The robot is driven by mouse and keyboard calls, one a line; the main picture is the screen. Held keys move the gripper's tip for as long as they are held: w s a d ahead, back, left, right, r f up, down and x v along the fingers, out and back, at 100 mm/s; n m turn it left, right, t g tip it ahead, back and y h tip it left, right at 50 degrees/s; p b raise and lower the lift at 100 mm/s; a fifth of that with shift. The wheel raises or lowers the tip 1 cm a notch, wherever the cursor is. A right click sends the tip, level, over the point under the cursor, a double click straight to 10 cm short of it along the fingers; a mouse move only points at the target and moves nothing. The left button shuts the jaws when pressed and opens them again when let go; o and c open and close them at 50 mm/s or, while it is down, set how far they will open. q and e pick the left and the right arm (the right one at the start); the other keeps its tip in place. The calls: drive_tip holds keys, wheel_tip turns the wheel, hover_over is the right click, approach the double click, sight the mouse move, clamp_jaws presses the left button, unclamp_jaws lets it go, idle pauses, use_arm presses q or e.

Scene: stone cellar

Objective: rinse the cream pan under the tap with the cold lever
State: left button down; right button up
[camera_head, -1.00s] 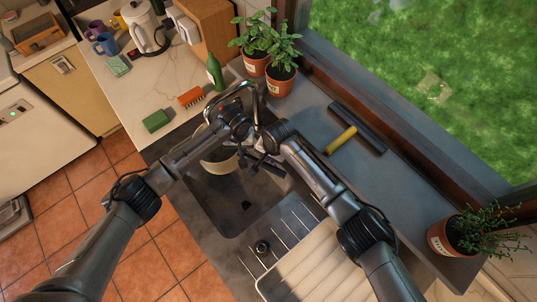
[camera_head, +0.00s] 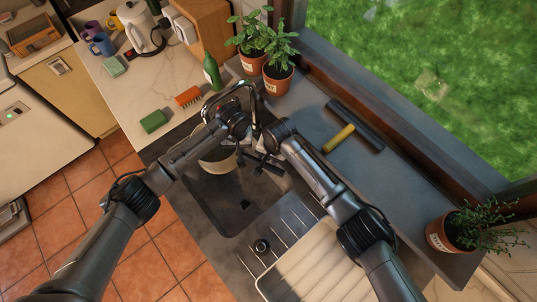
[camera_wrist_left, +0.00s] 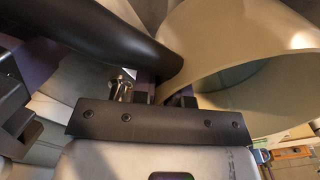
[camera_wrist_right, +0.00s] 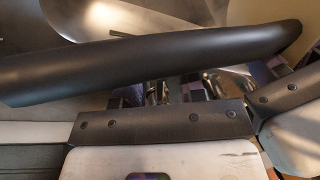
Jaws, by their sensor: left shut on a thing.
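The cream pan (camera_head: 218,162) is in the sink (camera_head: 235,212), under the arched chrome tap (camera_head: 232,88). Its cream wall fills the right of the left wrist view (camera_wrist_left: 245,60). The handle also crosses the right wrist view (camera_wrist_right: 150,62). My right gripper (camera_wrist_right: 170,90) is close behind it, near the base of the tap; its fingertips are hidden, so its grip is unclear. My arms cover the tap levers in the head view. I cannot make out running water.
A green sponge (camera_head: 153,121), an orange brush (camera_head: 188,96) and a green bottle (camera_head: 212,72) stand or lie left of the tap. Potted plants (camera_head: 278,80) are behind it. The ribbed drainer (camera_head: 310,265) is clear.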

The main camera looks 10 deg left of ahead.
drive_tip(key=shift+o, duration=1.1)
drive_tip(key=shift+r, duration=0.1)
wheel_tip(320, 180, up, 12)
drive_tip(key=d, duration=0.2)
drive_tip(key=shift+s+d+f, duration=0.15)
drive_tip(key=shift+s+f, duration=0.05)
drive_tip(key=shift+s, duration=0.05)
use_arm(q)
drive_tip(key=shift+w+d, duration=0.1)
drive_tip(key=shift+w, duration=0.1)
drive_tip(key=shift+w+d, duration=0.3)
drive_tip(key=shift+w, duration=0.05)
use_arm(e)
drive_tip(key=shift+f, duration=0.15)
use_arm(q)
drive_tip(key=shift+w+d+r+b, duration=0.1)
drive_tip(key=shift+w+d+b, duration=0.25)
drive_tip(key=shift+w+d, duration=0.4)
use_arm(e)
drive_tip(key=shift+f, duration=0.25)
use_arm(q)
drive_tip(key=shift+w+a, duration=0.2)
drive_tip(key=shift+a, duration=0.45)
drive_tip(key=shift+w+a, duration=0.2)
drive_tip(key=shift+a, duration=0.4)
use_arm(e)
drive_tip(key=shift+r, duration=0.2)
